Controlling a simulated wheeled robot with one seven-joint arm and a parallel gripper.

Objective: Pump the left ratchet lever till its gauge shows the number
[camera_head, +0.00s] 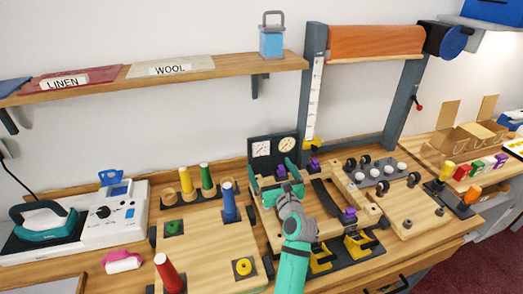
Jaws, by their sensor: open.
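A dark panel (273,150) stands at the back of a wooden fixture. It carries a left gauge (262,149) with a white face and a right gauge (287,144) with a cream face. Their readings are too small to make out. My gripper (277,177) is open, just in front of the panel and over the left part of the fixture. My teal and grey arm comes in from the front and covers much of that area. I cannot pick out the left ratchet lever clearly; contact with it cannot be told. Purple knobs (348,214) show to the right of my gripper.
Two yellow parts (358,245) sit at the fixture's front edge. A board with a blue peg (229,202) and a red peg (168,273) lies left. A grey block with white knobs (378,173) is right. A tall frame with an orange roll (375,42) rises behind.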

